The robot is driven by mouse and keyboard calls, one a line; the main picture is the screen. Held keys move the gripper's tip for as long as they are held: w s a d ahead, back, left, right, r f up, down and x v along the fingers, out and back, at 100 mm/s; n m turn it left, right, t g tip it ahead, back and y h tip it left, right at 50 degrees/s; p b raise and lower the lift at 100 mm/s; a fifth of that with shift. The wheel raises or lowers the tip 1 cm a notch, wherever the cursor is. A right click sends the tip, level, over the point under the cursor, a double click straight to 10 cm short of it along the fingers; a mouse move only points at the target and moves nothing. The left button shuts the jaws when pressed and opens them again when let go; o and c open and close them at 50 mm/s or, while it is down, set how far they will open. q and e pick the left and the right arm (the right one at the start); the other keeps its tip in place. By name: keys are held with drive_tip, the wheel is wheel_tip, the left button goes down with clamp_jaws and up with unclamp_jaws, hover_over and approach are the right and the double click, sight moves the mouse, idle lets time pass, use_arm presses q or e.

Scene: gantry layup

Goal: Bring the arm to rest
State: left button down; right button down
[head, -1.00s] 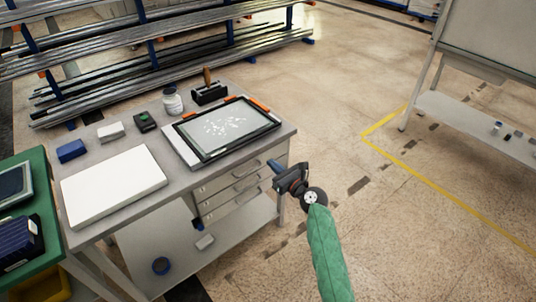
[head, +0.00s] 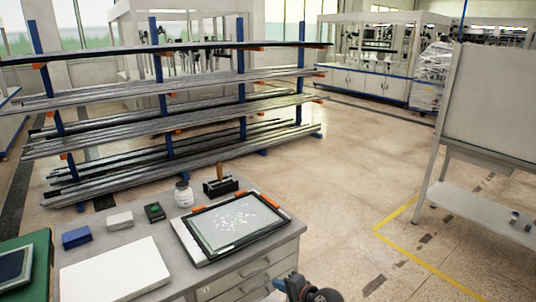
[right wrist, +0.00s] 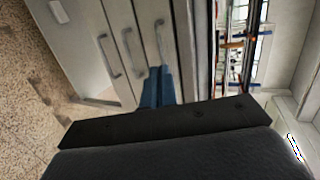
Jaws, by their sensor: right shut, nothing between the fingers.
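My right gripper (head: 279,284) shows at the bottom edge of the head view, just right of the workbench (head: 210,278). Most of my right arm is below the picture. In the right wrist view the blue fingers (right wrist: 157,88) are together with nothing between them. They point toward the drawer fronts (right wrist: 125,45) of the bench and look apart from them. My left gripper is in neither view.
On the bench are a framed screen (head: 233,222) with orange clips, a white board (head: 115,270), a jar (head: 183,194), a blue block (head: 76,237) and a grey block (head: 120,221). A rack of bars (head: 160,115) stands behind. Floor (head: 345,200) is clear to the right.

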drive_tip(key=s+d+f+n+g+h, duration=0.25)
drive_tip(key=s+d+f+n, duration=0.2)
drive_tip(key=s, duration=0.25)
drive_tip(key=s+d+f+n+g+h, duration=0.1)
drive_tip(key=s+d+f+n+h, duration=0.2)
drive_tip(key=s+f, duration=0.35)
drive_tip(key=s+d+f+n+g+h, duration=0.2)
drive_tip(key=s+d+f+n+h, duration=0.15)
drive_tip(key=s, duration=0.55)
drive_tip(key=s+f+g, duration=0.1)
drive_tip(key=s+f, duration=0.1)
drive_tip(key=s, duration=0.3)
drive_tip(key=s+f, duration=0.3)
drive_tip(key=s, duration=0.3)
drive_tip(key=s+d+f+g, duration=0.1)
drive_tip(key=s+f, duration=0.2)
drive_tip(key=s, duration=0.3)
drive_tip(key=shift+s+g, duration=0.25)
drive_tip(key=shift+g, duration=0.1)
